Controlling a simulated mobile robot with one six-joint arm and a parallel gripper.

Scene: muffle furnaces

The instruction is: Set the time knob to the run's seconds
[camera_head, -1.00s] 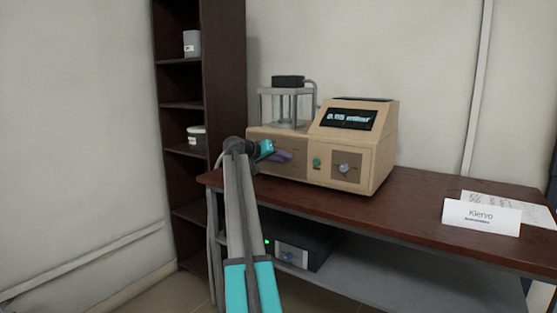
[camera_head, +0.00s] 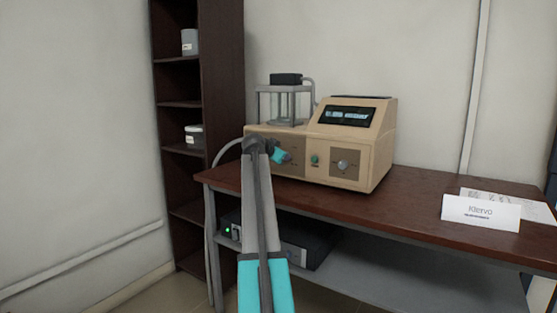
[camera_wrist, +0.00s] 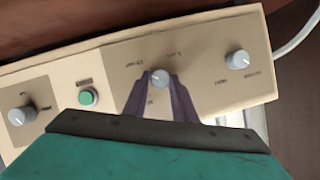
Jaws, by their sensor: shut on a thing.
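The beige machine (camera_head: 345,172) stands on the table. In the wrist view its panel carries a middle grey knob (camera_wrist: 159,78), another grey knob (camera_wrist: 238,60) to the right, and a larger knob (camera_wrist: 22,115) on a dark plate at the left. The labels are too small to read, so I cannot tell which knob is for time. My gripper (camera_wrist: 160,82) has its purple fingers on either side of the middle knob, shut on it. In the head view my teal wrist (camera_head: 281,156) is at the panel's left part and hides the knobs there.
A green button (camera_wrist: 88,97) sits between the middle and plated knobs. The machine's display (camera_head: 347,116) has blurred text. A glass chamber (camera_head: 285,103) stands on its left top.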

